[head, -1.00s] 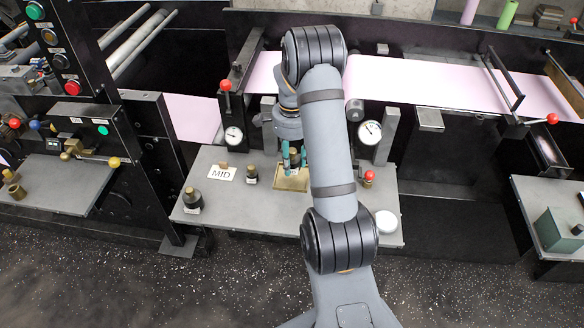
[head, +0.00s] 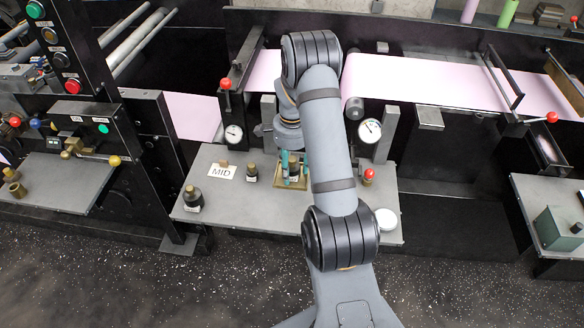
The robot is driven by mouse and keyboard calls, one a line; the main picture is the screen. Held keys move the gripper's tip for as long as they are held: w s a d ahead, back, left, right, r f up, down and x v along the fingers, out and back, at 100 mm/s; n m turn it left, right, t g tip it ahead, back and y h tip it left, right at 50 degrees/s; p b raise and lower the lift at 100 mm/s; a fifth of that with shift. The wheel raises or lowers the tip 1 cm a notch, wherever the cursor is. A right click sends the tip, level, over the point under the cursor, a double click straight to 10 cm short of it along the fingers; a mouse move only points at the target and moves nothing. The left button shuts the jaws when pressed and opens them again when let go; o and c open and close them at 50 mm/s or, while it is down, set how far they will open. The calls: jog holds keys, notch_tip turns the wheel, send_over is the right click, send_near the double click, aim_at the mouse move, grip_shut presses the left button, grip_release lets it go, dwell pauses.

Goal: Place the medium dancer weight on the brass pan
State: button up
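My gripper (head: 294,177), with teal fingers, is at the brass pan (head: 280,185) on the grey table. A dark weight with a brass top (head: 294,170) is between the fingers, which appear closed around it. It is low over the pan; I cannot tell whether its base touches. My arm hides part of the pan's right side. A larger dark weight (head: 193,199) stands at the table's front left, and a smaller one (head: 251,174) stands left of the pan.
A white card reading MID (head: 221,172) is at the table's left. A white disc (head: 386,219) lies at the front right. A red-knobbed lever (head: 369,175) and two dials (head: 233,134) (head: 370,131) stand near the pan.

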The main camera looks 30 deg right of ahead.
aim_at(292, 158)
jog(key=shift+o, duration=0.3)
notch_tip(292, 158, up, 12)
jog(key=shift+r, duration=0.15)
dwell(0.4)
